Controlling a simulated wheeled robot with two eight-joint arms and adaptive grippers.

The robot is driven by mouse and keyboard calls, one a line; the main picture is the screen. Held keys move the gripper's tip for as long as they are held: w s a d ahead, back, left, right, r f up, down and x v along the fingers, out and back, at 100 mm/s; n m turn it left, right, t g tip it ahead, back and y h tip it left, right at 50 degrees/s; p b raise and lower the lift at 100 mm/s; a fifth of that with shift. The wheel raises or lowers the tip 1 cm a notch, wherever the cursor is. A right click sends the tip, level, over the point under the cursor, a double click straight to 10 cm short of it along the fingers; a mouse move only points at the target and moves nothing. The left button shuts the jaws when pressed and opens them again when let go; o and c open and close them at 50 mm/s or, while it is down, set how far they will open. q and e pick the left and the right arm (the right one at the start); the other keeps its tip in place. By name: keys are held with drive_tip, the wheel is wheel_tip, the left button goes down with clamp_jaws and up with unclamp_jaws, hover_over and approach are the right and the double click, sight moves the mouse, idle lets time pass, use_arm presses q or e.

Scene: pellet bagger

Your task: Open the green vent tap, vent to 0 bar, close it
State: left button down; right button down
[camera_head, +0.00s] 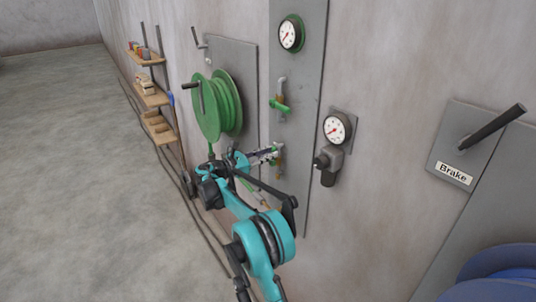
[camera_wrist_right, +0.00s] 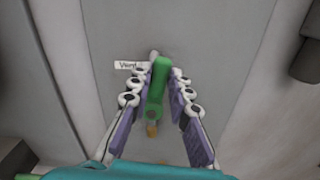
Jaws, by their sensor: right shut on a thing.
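The green vent tap handle (camera_wrist_right: 157,92) lies between the fingers of my right gripper (camera_wrist_right: 160,76) in the right wrist view, with a "Vent" label (camera_wrist_right: 127,65) beside it. My right gripper is shut on this handle. In the head view my right gripper (camera_head: 268,155) reaches the lower part of the grey wall panel (camera_head: 299,95) and hides most of the tap. The green-rimmed gauge (camera_head: 291,34) is at the panel's top; its needle is too small to read surely. My left gripper is not in view.
A second green tap (camera_head: 278,107) sits higher on the panel. A green hose reel (camera_head: 220,105) is to its left. A gauge (camera_head: 337,128) with a dark regulator (camera_head: 328,163) is on the right.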

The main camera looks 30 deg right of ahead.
sight(274, 164)
drive_tip(key=s+f+m, duration=0.1)
drive_tip(key=m, duration=0.2)
drive_tip(key=s+m+b, duration=0.1)
drive_tip(key=m, duration=0.2)
drive_tip(key=s+f+m+b, duration=0.1)
drive_tip(key=m, duration=0.2)
drive_tip(key=shift+s+d+f+m, duration=0.15)
drive_tip(key=shift+s+f+m, duration=0.15)
drive_tip(key=shift+s+f, duration=0.1)
drive_tip(key=shift+s+f+m+b, duration=0.2)
drive_tip(key=shift+f+m, duration=0.25)
drive_tip(key=shift+m, duration=0.65)
drive_tip(key=shift+s+f+m+b, duration=0.1)
drive_tip(key=shift+f+m+b, duration=0.3)
drive_tip(key=shift+m, duration=0.7)
drive_tip(key=shift+s+f+m+b, duration=0.15)
drive_tip(key=shift+f+m, duration=0.4)
drive_tip(key=shift+m, duration=0.55)
drive_tip(key=c, duration=1.4)
unclamp_jaws()
